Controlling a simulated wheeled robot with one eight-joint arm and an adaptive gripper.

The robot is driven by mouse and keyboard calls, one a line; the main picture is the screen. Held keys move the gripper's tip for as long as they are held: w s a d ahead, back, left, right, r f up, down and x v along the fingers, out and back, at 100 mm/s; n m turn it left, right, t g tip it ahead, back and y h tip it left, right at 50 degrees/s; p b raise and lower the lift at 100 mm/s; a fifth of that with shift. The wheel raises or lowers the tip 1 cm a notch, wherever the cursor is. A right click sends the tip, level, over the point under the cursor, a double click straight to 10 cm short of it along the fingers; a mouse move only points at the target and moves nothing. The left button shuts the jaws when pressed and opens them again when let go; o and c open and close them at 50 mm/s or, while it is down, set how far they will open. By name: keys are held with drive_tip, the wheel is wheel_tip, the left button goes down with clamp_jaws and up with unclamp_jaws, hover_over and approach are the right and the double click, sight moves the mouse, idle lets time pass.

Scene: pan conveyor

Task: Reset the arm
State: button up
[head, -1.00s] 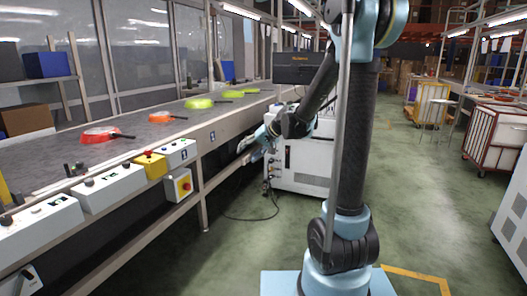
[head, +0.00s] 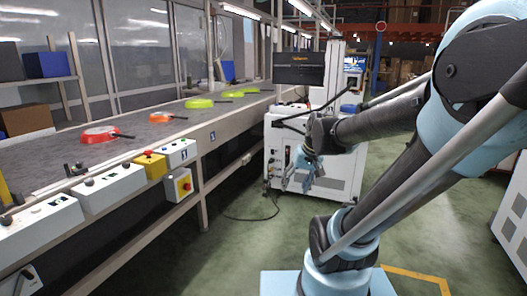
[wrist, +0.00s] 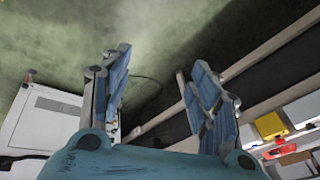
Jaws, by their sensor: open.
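My gripper (head: 302,176) hangs at the end of my arm in the head view, in front of a white cabinet and right of the conveyor. In the wrist view my gripper (wrist: 150,85) has its two blue fingers spread apart. Nothing is between them but a view of the floor, a cable and part of the conveyor frame. My gripper is open and empty, and apart from the pans.
The conveyor (head: 60,160) carries a red pan (head: 100,134), an orange pan (head: 160,117) and green pans (head: 200,103). Control boxes (head: 110,187) line its near edge. The white cabinet (head: 340,172) stands behind my gripper. Green floor (head: 250,240) lies clear in front.

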drive_tip(key=s+d+f+h, duration=0.1)
drive_tip(key=s+d+f, duration=0.1)
drive_tip(key=s+d, duration=0.2)
drive_tip(key=s+d+f+g+h, duration=0.1)
drive_tip(key=s+d+f, duration=0.2)
drive_tip(key=s, duration=0.4)
drive_tip(key=shift+s+d+f+m+h, duration=0.25)
drive_tip(key=shift+d+f+m+h, duration=0.05)
drive_tip(key=shift+d+h, duration=0.1)
